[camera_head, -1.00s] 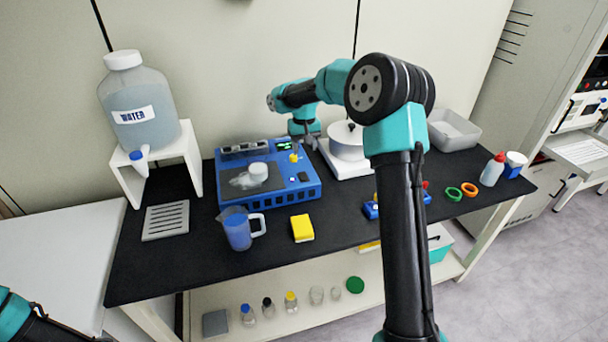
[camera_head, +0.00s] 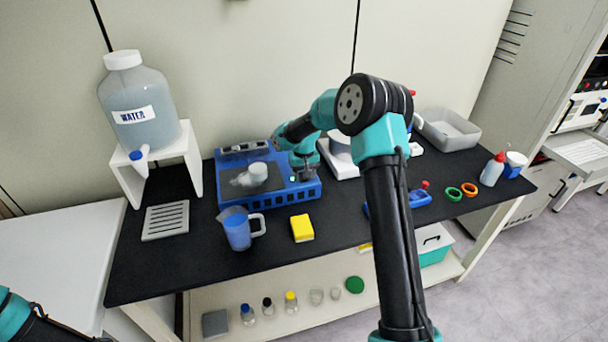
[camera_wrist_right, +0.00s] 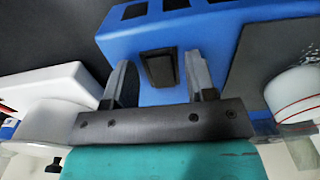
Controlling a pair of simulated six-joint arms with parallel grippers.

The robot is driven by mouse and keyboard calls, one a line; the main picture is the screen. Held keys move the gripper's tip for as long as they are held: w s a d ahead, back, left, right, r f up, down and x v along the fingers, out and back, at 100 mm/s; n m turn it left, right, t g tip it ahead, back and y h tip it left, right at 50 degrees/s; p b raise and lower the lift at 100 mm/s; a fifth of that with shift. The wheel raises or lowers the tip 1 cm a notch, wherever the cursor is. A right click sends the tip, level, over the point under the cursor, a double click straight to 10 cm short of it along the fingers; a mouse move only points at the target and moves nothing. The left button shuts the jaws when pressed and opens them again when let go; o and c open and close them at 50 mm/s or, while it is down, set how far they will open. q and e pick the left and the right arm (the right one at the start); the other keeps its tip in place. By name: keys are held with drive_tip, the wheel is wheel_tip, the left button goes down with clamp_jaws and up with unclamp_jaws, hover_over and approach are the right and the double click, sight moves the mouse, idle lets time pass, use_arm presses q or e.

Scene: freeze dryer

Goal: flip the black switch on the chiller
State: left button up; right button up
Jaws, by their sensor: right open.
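The chiller is a blue box (camera_head: 240,198) on the black table, with a grey top plate and a small white container on it. Its black switch (camera_wrist_right: 158,67) shows in the right wrist view on the blue surface, between the two fingers. My right gripper (camera_wrist_right: 160,80) is open, with one finger on each side of the switch. Whether the fingers touch the switch or the blue surface I cannot tell. In the head view my right gripper (camera_head: 306,177) is over the chiller's right end and hides the switch. Only part of my left arm shows at the lower left; its gripper is out of view.
A white device (camera_head: 345,160) stands close to the chiller's right. A blue jug (camera_head: 237,230) and a yellow sponge (camera_head: 302,228) sit in front. A water tank (camera_head: 140,105) on a white stand is at the left. A grey tub (camera_head: 449,133) is at the back right.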

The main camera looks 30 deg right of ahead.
drive_tip(key=shift+c, duration=0.5)
drive_tip(key=c, duration=0.8)
drive_tip(key=shift+w, duration=0.1)
drive_tip(key=shift+w+d+g+y, duration=0.1)
drive_tip(key=shift+g+y, duration=0.05)
drive_tip(key=shift+g, duration=0.55)
drive_tip(key=shift+w+g+y, duration=0.1)
drive_tip(key=shift+g+y, duration=0.05)
drive_tip(key=shift+g, duration=0.55)
drive_tip(key=shift+r, duration=0.1)
drive_tip(key=o, duration=0.9)
